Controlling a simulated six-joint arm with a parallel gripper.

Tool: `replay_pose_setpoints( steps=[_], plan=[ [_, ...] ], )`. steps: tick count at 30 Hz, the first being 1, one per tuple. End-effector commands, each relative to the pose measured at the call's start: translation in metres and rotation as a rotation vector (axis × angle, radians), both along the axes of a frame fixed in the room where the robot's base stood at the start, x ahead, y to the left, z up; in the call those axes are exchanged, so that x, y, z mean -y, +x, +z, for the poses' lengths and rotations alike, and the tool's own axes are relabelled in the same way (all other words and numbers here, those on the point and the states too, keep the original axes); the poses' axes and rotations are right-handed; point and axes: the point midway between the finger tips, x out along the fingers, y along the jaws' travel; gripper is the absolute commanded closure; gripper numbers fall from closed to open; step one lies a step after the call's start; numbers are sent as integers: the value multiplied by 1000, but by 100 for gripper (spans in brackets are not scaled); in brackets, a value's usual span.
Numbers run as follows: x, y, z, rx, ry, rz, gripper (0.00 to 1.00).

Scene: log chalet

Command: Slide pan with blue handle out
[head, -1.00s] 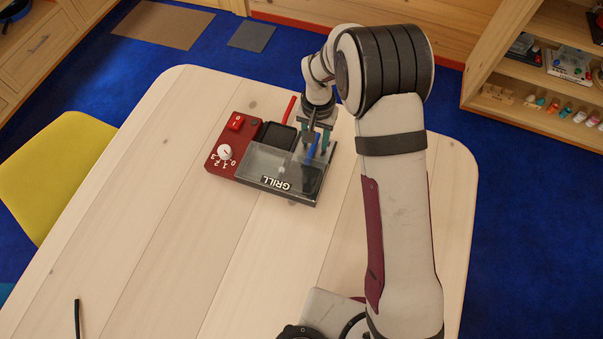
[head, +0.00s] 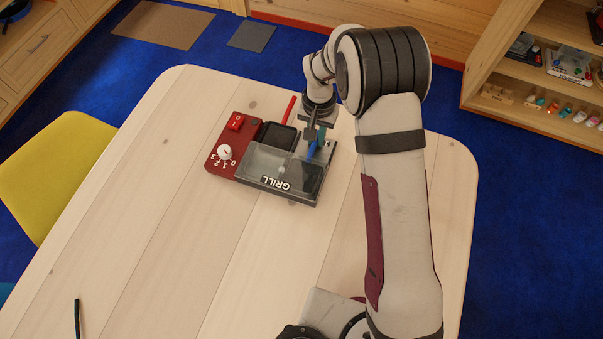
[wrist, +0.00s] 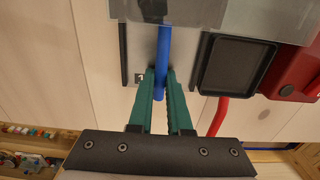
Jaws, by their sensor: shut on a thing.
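The grill (head: 238,178) stands on the table, a grey body with a red control panel, a clear cover and a "GRILL" label. The blue handle (head: 312,150) sticks out of the grill's right part; it also shows in the wrist view (wrist: 163,50). The pan on this handle is hard to make out under the cover. My gripper (wrist: 160,92) has its green fingers shut on the blue handle near its free end. In the head view my gripper (head: 318,133) is at the grill's back right side.
A black pan (wrist: 238,66) with a red handle (wrist: 218,117) sits beside the blue handle, partly out from the cover. The red panel carries a white knob (head: 224,152) and a red switch (head: 236,122). Bare table (head: 150,220) lies left and in front.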

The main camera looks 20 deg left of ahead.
Motion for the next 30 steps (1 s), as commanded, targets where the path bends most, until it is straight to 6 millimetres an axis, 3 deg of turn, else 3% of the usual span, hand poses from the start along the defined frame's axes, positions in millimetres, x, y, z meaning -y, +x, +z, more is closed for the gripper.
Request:
replay_pose_setpoints(
  steps=[30],
  plan=[
    [-1,51,0,0,0,0,100]
  ],
)
